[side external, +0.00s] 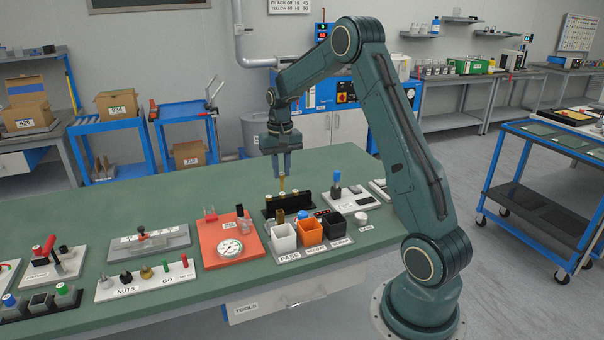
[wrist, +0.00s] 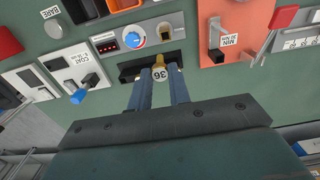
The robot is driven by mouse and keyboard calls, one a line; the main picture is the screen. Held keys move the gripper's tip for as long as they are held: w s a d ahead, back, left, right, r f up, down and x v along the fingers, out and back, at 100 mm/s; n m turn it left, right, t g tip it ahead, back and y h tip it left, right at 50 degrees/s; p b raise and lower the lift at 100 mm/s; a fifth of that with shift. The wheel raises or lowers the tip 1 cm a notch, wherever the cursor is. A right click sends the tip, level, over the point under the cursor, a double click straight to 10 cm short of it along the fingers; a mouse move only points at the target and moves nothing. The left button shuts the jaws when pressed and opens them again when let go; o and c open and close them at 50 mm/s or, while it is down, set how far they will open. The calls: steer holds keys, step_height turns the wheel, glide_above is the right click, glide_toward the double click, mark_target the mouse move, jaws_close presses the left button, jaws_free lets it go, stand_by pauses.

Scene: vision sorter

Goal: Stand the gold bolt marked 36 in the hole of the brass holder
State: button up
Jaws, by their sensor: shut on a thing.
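The gold bolt marked 36 (wrist: 159,73) is between my gripper's fingers (wrist: 164,84), with its number facing the wrist camera. In the side view my gripper (side external: 281,176) points straight down, and the gold bolt (side external: 282,185) hangs upright below its fingertips. The bolt is over the black rack (side external: 288,206); I cannot tell whether its lower end touches it. A small brown, brass-coloured block (side external: 280,216) stands between the rack and the white bin. I cannot tell surely whether it is the brass holder; its hole does not show.
White (side external: 283,238), orange (side external: 310,232) and black (side external: 335,225) bins stand close in front of the rack. An orange plate (side external: 230,243) with a dial gauge lies left. A white gauge board (side external: 352,195) is right. The green table behind the rack is clear.

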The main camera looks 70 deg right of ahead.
steer(key=shift+a+r, duration=0.3)
steer(key=shift+a, duration=0.65)
steer(key=shift+f, duration=0.25)
steer(key=shift+f, duration=2.7)
steer(key=shift+f, duration=1.8)
steer(key=o, duration=1.3)
steer(key=shift+o, duration=0.2)
steer(key=shift+r, duration=0.15)
